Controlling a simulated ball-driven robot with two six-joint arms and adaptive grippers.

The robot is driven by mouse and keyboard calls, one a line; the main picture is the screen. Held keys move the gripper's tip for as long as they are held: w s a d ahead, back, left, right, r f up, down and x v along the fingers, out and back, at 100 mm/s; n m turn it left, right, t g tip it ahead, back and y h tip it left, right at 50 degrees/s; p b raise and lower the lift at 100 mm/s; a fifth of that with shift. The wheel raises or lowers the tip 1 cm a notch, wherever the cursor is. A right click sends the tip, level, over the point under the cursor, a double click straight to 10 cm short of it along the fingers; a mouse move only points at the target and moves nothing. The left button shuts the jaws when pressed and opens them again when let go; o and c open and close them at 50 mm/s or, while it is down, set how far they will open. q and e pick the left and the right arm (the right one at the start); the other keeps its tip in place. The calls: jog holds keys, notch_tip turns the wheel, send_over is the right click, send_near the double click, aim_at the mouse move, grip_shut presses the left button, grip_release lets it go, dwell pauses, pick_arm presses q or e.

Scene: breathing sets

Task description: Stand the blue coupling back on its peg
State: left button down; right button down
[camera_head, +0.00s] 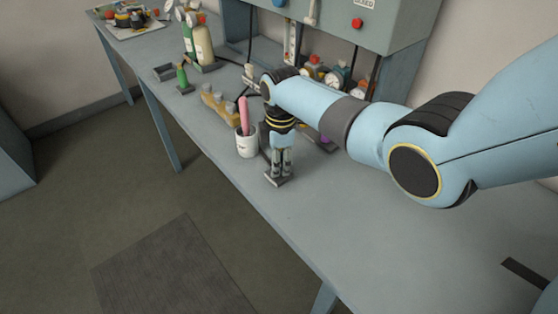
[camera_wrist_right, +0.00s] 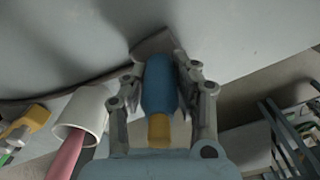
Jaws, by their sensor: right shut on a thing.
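The blue coupling (camera_wrist_right: 159,84) has a brass-coloured end (camera_wrist_right: 159,130) and sits between the fingers of my right gripper (camera_wrist_right: 160,88) in the right wrist view. The gripper is shut on it. In the head view my right gripper (camera_head: 280,172) points down over the bench, right beside a white cup. A small grey base (camera_head: 278,181) lies on the bench under the fingertips; it also shows beyond the coupling in the right wrist view (camera_wrist_right: 152,42). The peg itself is hidden, and I cannot tell whether the coupling touches it. My left gripper is not in view.
The white cup (camera_head: 246,147) with a pink stick (camera_head: 243,115) stands close on the left. Gauges and a grey panel (camera_head: 365,25) are behind.

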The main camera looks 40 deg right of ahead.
jog(key=shift+f, duration=0.35)
jog(key=c, duration=1)
grip_release()
jog(key=shift+o, duration=0.2)
notch_tip(320, 180, up, 12)
jog(key=shift+s+d+r, duration=0.1)
